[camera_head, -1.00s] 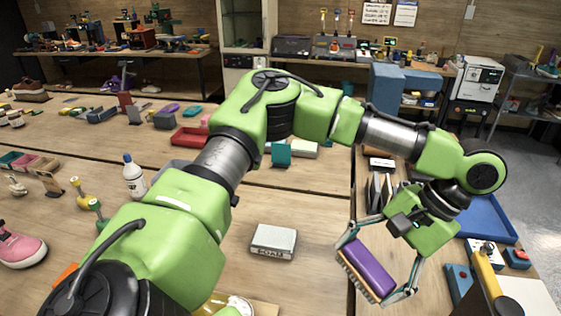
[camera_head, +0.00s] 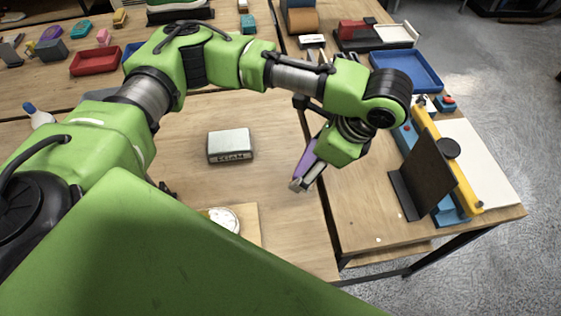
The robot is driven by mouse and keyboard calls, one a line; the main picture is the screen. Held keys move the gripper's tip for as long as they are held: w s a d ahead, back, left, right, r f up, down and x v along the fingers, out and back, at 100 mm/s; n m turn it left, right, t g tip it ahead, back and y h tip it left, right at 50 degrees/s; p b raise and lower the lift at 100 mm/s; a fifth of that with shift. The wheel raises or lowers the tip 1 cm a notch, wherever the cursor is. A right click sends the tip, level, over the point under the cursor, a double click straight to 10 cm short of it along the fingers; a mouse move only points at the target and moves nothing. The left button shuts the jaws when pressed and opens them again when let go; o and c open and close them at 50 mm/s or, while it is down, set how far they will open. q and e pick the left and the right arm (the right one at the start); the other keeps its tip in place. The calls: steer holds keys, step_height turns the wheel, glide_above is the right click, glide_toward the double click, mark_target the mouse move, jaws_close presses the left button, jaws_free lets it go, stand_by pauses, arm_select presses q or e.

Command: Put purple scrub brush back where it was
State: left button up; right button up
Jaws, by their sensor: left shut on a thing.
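The purple scrub brush (camera_head: 305,160) is seen nearly edge-on, tilted, to the right of the middle in the head view. My left gripper (camera_head: 307,170) is shut on it and holds it near the seam between two wooden tabletops. Much of the brush is hidden by the gripper and the viewing angle, and its bristles are not clear. How high it is above the table is hard to tell. My right gripper is not in view.
A pale labelled block (camera_head: 230,145) lies left of the brush. A round dial (camera_head: 223,219) sits on a board below it. At right are a blue tray (camera_head: 406,70), a dark upright panel (camera_head: 427,174) and a yellow bar (camera_head: 453,170). A red tray (camera_head: 94,60) lies far left.

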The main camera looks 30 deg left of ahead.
arm_select(q)
steer(key=shift+d+f+m+t, duration=0.15)
steer(key=shift+d+f+m, duration=0.1)
steer(key=shift+m, duration=0.35)
steer(key=shift+d+f+m+t, duration=0.15)
steer(key=shift+d+m, duration=0.1)
steer(key=shift+m, duration=0.35)
steer(key=w+a+f, duration=0.2)
steer(key=a+f, duration=0.1)
steer(key=w+a+f, duration=0.2)
steer(key=a, duration=0.2)
steer(key=w+a+f, duration=0.2)
steer(key=a+f, duration=0.1)
steer(key=a, duration=0.1)
steer(key=shift+w+f, duration=0.25)
steer(key=shift+f, duration=0.05)
steer(key=shift+w+a+f, duration=0.15)
steer(key=shift+a+f, duration=0.25)
steer(key=shift+f, duration=0.05)
steer(key=shift+w+a+f, duration=0.1)
steer(key=shift+f, duration=1.65)
steer(key=o, duration=0.8)
steer(key=shift+f, duration=0.15)
steer(key=o, duration=0.3)
steer(key=shift+o, duration=0.2)
